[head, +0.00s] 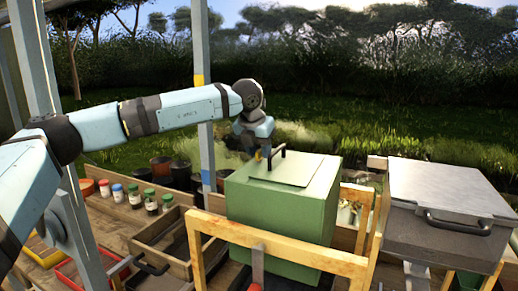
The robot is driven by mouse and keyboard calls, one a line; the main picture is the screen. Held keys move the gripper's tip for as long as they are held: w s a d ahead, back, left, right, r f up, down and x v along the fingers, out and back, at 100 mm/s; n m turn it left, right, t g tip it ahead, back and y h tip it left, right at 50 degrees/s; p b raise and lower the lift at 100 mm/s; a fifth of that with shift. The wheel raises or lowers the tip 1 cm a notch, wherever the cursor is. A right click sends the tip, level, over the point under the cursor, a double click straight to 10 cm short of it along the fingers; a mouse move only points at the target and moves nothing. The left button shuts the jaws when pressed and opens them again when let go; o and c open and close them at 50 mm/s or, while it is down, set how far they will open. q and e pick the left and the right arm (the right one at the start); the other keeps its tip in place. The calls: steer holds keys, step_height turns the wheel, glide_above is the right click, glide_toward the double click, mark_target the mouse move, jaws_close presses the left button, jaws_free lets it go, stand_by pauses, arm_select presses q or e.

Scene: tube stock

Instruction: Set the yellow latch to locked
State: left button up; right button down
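My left gripper (259,146) reaches in from the left and points down at the back left of the green box (285,209). Its fingertips are beside the dark handle (276,156) on the box's lid. A tiny yellow-orange piece (257,156) shows at the fingertips; I cannot tell whether it is the yellow latch or which way it is set. The fingers are too small and partly hidden to show whether they are open or shut. My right gripper is not in view.
A wooden frame (280,248) stands in front of the green box. A grey lidded box (445,200) with a dark handle stands at right. A post (203,120) with yellow and blue bands rises left of the gripper. Jars (150,202) and wooden trays (165,247) fill the left bench.

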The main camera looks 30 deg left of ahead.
arm_select(q)
jaws_close()
steer(key=shift+m, duration=0.4)
steer(key=shift+f+m+h+b, duration=0.1)
steer(key=shift+m+h+b, duration=0.4)
steer(key=shift+m+b, duration=0.35)
steer(key=m+h, duration=0.1)
steer(key=m, duration=0.2)
steer(key=shift+d, duration=0.1)
steer(key=m+g+h, duration=0.1)
steer(key=m, duration=0.2)
steer(key=shift+m, duration=0.25)
steer(key=m, duration=0.1)
steer(key=m+g+h+p, duration=0.1)
steer(key=m, duration=0.1)
steer(key=shift+s+d+r+m, duration=0.1)
steer(key=shift+r+m, duration=0.1)
steer(key=shift+m, duration=0.1)
steer(key=m+g, duration=0.1)
steer(key=m, duration=0.1)
steer(key=m+g+p, duration=0.1)
steer(key=m, duration=0.2)
steer(key=shift+f+h, duration=0.1)
steer(key=shift+h, duration=0.3)
steer(key=shift+m, duration=0.4)
